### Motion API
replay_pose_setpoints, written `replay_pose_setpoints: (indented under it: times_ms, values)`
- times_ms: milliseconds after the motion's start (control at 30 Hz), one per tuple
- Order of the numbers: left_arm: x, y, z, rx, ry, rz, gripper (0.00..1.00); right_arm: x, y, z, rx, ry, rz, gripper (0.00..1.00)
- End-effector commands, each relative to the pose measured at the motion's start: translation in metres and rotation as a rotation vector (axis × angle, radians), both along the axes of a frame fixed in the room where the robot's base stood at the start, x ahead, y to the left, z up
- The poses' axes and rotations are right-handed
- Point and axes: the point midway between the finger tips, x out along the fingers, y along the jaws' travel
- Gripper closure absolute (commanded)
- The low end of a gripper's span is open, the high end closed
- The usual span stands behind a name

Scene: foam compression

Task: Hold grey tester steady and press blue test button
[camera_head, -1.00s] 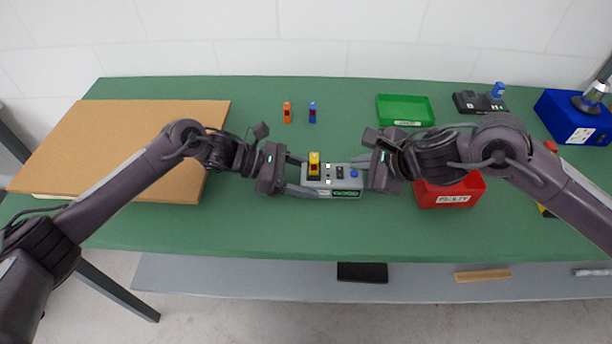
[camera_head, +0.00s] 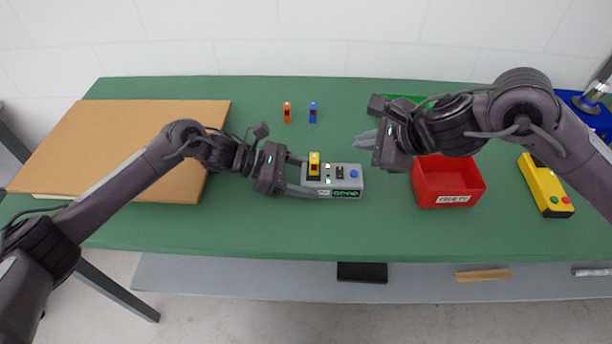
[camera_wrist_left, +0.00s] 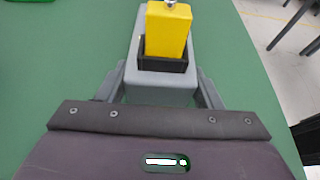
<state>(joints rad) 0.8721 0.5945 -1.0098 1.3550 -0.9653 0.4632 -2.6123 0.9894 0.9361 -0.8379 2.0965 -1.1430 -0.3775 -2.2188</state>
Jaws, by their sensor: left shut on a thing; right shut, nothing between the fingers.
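The grey tester (camera_head: 335,184) stands on the green table with a yellow block (camera_head: 314,163) upright in its socket. It has a blue button (camera_head: 354,174) on its right end and a lit green display (camera_head: 346,193) on its front. My left gripper (camera_head: 303,176) is shut on the tester's left end. In the left wrist view the tester (camera_wrist_left: 160,92) lies between the fingers, with the yellow block (camera_wrist_left: 168,30) in a black socket. My right gripper (camera_head: 362,139) is shut and empty, above and right of the tester, apart from the blue button.
A red bin (camera_head: 447,182) with a white label stands right of the tester. A green tray (camera_head: 402,99) is partly hidden behind my right arm. Orange (camera_head: 287,113) and blue (camera_head: 312,112) blocks stand at the back. A yellow control box (camera_head: 546,186) lies far right; a brown board (camera_head: 120,140) lies left.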

Motion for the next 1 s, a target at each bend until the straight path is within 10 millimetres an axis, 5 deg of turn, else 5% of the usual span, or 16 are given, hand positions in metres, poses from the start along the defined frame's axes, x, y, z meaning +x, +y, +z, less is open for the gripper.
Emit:
replay_pose_setpoints:
  times_ms: [467, 500, 667, 1000]
  values:
    - [0.0003, -0.0003, 0.001, -0.002, -0.001, 0.0, 0.74, 0.0001, 0.0, -0.0001, 0.0, 0.0, 0.0, 1.0]
    - [0.0003, -0.0003, 0.001, -0.002, -0.001, 0.0, 0.38, 0.0001, 0.0, -0.0001, 0.0, 0.0, 0.0, 1.0]
    - [0.0002, -0.0002, 0.0007, -0.001, -0.001, 0.0, 0.17, 0.0001, -0.0001, -0.0002, 0.0, 0.0, 0.0, 1.0]
    - [0.0005, 0.0031, 0.0012, 0.001, 0.0, 0.001, 0.15, 0.0001, -0.0001, -0.0002, 0.0, 0.0, 0.0, 1.0]
